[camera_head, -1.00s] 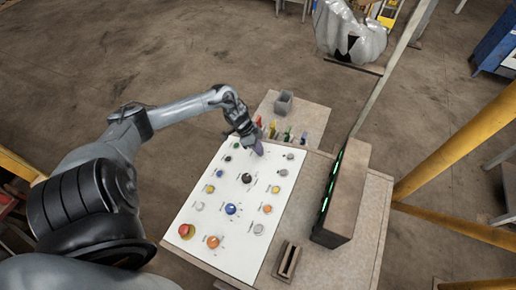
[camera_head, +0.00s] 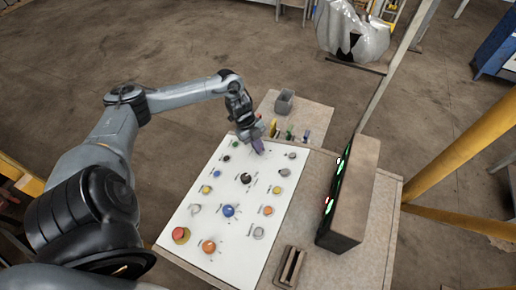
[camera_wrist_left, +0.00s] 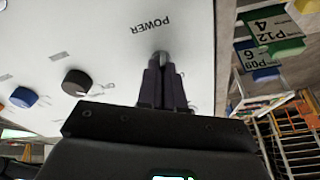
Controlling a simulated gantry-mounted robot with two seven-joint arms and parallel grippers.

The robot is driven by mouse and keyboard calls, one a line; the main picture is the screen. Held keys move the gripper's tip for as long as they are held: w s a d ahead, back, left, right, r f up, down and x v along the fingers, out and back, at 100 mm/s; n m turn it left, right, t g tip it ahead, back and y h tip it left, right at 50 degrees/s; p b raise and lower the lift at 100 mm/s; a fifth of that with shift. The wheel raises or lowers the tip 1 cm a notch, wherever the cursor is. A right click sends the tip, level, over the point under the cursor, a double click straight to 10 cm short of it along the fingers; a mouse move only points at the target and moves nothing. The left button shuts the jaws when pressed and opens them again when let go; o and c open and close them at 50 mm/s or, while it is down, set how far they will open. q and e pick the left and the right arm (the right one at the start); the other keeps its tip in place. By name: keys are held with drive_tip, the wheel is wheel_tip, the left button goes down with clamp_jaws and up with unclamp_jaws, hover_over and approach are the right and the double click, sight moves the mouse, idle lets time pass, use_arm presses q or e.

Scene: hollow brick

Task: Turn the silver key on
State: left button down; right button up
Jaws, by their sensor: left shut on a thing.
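The white control panel (camera_head: 225,245) carries several round knobs and buttons. My left gripper (camera_head: 258,147) is at the panel's far edge, fingers pointing down to its surface. In the left wrist view, the dark fingers (camera_wrist_left: 163,85) are shut on the small silver key (camera_wrist_left: 160,56), beside the printed word POWER. Most of the key is hidden between the fingers, so its exact angle cannot be told. My right gripper is not in view.
A box with lights (camera_head: 350,200) stands right of the panel, showing green, white and red. A slotted block (camera_head: 290,267) sits at the front. Behind the panel, a small table holds coloured tags (camera_head: 290,133) and a grey bin (camera_head: 285,102).

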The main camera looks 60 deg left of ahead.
use_arm(q)
drive_tip(key=shift+m, duration=0.3)
drive_tip(key=c, duration=1.3)
unclamp_jaws()
drive_tip(key=shift+r, duration=0.1)
drive_tip(key=shift+b+v, duration=1.3)
drive_tip(key=shift+v, duration=4.05)
